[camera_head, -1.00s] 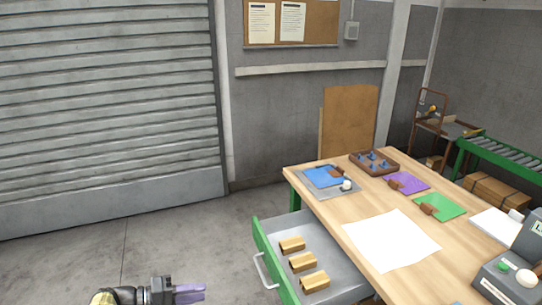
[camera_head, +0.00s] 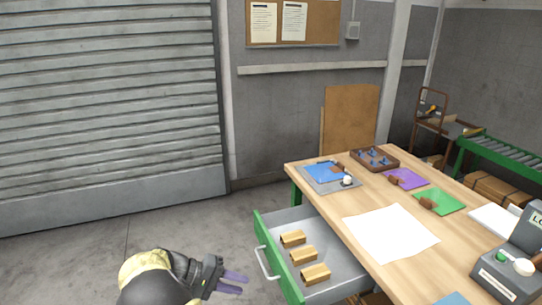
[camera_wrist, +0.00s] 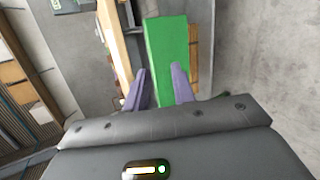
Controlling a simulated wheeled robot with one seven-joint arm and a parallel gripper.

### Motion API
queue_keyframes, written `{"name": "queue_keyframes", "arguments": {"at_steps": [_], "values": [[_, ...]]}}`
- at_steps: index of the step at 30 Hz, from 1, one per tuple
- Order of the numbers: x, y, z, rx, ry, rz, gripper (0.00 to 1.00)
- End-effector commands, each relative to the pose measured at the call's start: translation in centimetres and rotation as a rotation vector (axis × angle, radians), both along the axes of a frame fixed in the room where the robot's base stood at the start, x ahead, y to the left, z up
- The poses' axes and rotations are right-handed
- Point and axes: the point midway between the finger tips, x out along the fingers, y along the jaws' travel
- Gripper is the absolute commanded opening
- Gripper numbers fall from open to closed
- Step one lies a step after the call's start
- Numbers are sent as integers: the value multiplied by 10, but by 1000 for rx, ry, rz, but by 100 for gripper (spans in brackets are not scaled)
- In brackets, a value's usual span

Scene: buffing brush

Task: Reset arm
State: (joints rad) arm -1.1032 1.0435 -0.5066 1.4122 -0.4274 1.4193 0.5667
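My gripper (camera_head: 233,283) is at the bottom of the head view, left of the open drawer and apart from its handle. Its two purple fingers stand apart with nothing between them. In the wrist view the fingers (camera_wrist: 158,88) are also spread, with the green drawer front (camera_wrist: 168,50) beyond them. The drawer (camera_head: 345,262) under the table is pulled out and holds wooden brush-like blocks (camera_head: 303,256) in a row.
The wooden table (camera_head: 400,180) carries a white sheet (camera_head: 390,233), a blue cloth on a grey tray (camera_head: 328,176), a purple cloth (camera_head: 407,178), a green cloth (camera_head: 440,201), a brown box (camera_head: 374,159) and a grey machine (camera_head: 508,272). Floor left of the drawer is clear.

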Motion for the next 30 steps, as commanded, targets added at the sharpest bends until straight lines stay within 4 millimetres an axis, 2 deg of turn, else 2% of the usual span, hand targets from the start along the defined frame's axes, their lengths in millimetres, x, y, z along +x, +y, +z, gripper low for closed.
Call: {"name": "queue_keyframes", "arguments": {"at_steps": [6,12,17,24,30], "values": [[3,-74,-14,240,121,-111,26],[-15,-129,-22,510,174,-171,26],[-36,-162,-23,699,156,-197,26],[-75,-205,-21,941,36,-209,26],[-101,-226,-18,1039,-74,-197,26]]}}
